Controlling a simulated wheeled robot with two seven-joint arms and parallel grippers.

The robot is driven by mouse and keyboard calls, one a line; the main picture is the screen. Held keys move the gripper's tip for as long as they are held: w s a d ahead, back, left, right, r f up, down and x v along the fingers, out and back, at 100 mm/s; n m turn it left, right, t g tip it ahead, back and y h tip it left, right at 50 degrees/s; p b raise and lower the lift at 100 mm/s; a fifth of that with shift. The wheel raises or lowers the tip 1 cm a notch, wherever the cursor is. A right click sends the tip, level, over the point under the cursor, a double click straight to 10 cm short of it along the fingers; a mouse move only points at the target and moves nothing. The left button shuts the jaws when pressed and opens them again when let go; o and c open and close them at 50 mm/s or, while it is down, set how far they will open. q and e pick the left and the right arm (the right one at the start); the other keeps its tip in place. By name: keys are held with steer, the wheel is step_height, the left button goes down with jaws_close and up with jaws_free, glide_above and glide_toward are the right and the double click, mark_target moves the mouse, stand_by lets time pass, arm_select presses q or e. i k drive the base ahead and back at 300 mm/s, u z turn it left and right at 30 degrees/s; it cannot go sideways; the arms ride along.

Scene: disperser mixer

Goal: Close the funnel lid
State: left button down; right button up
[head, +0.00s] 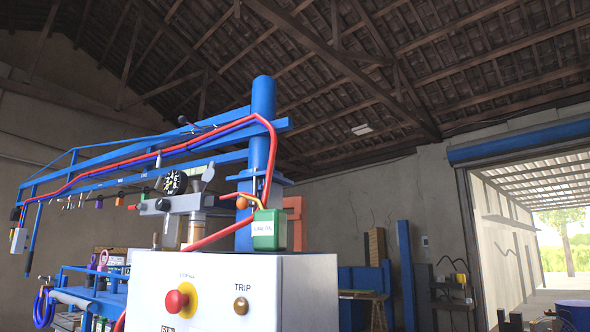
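I cannot make out a funnel or a funnel lid in the head view. A white control box (300,290) fills the lower middle, with a red push button (176,301) on a yellow plate and a brass-coloured TRIP button (241,306). Behind it a blue post (263,125) rises and carries a blue boom (110,163) reaching left. Neither of my grippers shows, so their state and distance to the lid are hidden.
A red hose (140,157) runs along the boom. A dial gauge (176,183) and a green-and-white oil container (267,230) sit above the box. A blue rack (85,285) stands at lower left. An open doorway (535,230) lies at far right.

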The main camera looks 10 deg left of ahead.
mark_target(209, 175)
steer(key=z, duration=0.55)
steer(key=i, duration=0.85)
steer(key=u, duration=1.15)
